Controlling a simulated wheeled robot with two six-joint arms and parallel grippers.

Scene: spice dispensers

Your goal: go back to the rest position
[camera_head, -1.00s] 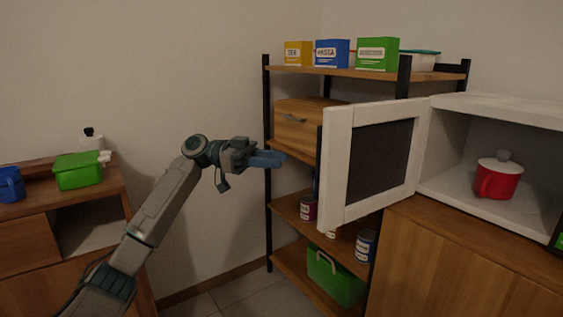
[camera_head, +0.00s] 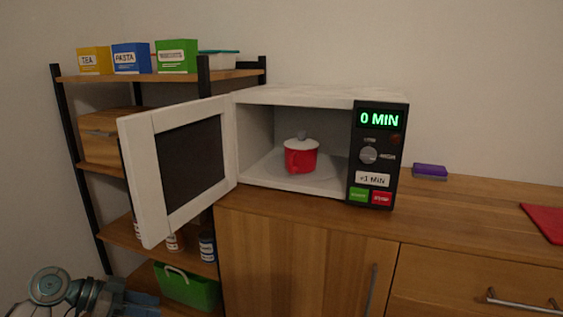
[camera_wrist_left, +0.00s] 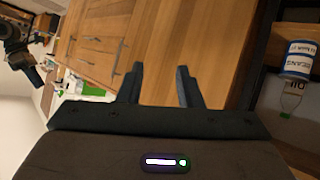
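My left gripper (camera_head: 142,301) is at the bottom left of the head view, low in front of the shelf, partly cut off by the frame edge. In the left wrist view its two fingers (camera_wrist_left: 160,88) stand apart with nothing between them. Past them is the wooden cabinet front. My right gripper (camera_wrist_left: 33,75) shows small at the left edge of the left wrist view, too small to tell its fingers; it is outside the head view.
The white microwave (camera_head: 290,95) has its door (camera_head: 138,175) wide open to the left. A red lidded pot (camera_head: 301,158) sits inside. The shelf (camera_head: 100,77) holds boxes, cans (camera_wrist_left: 300,58) and a green bin (camera_head: 187,288). A purple sponge (camera_head: 430,170) and red cloth (camera_head: 546,221) lie on the counter.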

